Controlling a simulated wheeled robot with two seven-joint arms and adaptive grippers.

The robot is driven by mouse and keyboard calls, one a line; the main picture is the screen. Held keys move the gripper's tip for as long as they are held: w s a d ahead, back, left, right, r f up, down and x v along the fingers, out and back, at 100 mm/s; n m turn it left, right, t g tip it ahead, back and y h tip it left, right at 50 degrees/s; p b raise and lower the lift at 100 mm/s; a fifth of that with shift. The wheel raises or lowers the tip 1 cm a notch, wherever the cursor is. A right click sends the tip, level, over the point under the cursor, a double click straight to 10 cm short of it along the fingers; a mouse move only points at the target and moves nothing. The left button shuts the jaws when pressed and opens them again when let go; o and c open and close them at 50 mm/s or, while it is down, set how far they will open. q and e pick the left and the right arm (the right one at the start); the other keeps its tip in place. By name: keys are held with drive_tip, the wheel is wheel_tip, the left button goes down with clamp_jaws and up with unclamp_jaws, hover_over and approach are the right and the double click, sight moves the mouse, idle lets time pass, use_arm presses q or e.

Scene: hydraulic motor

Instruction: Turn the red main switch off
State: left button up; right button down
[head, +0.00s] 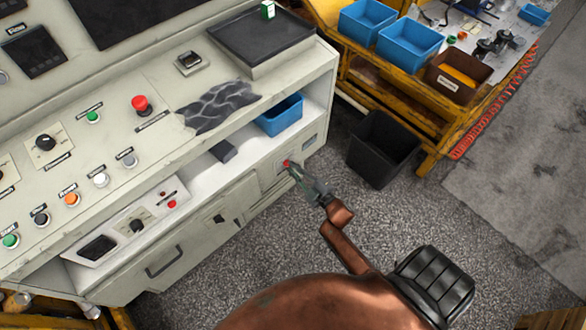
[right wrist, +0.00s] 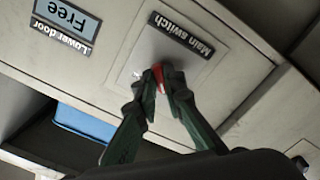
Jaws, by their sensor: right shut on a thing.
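The red main switch (head: 287,164) sits on a plate on the front of the grey cabinet, low and near its right end. In the right wrist view the switch (right wrist: 158,74) shows as a red handle under a "Main switch" label (right wrist: 181,34). My right gripper (head: 296,171) reaches it from the front. In the right wrist view its two fingertips (right wrist: 164,78) are closed on the red handle, one on each side. The fingers hide part of the switch, so its exact setting is hard to read. My left gripper is not in view.
A black bin (head: 383,149) stands on the floor right of the cabinet. A yellow workbench (head: 440,142) with blue boxes (head: 409,45) is beyond it. A blue box (head: 279,115) lies on the cabinet shelf. The grey floor in front is clear.

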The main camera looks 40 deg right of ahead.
drive_tip(key=c, duration=2)
unclamp_jaws()
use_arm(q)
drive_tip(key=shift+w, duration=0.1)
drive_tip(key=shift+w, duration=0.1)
use_arm(e)
drive_tip(key=s, duration=0.8)
drive_tip(key=s+d, duration=0.1)
drive_tip(key=s, duration=0.3)
drive_tip(key=shift+f, duration=0.1)
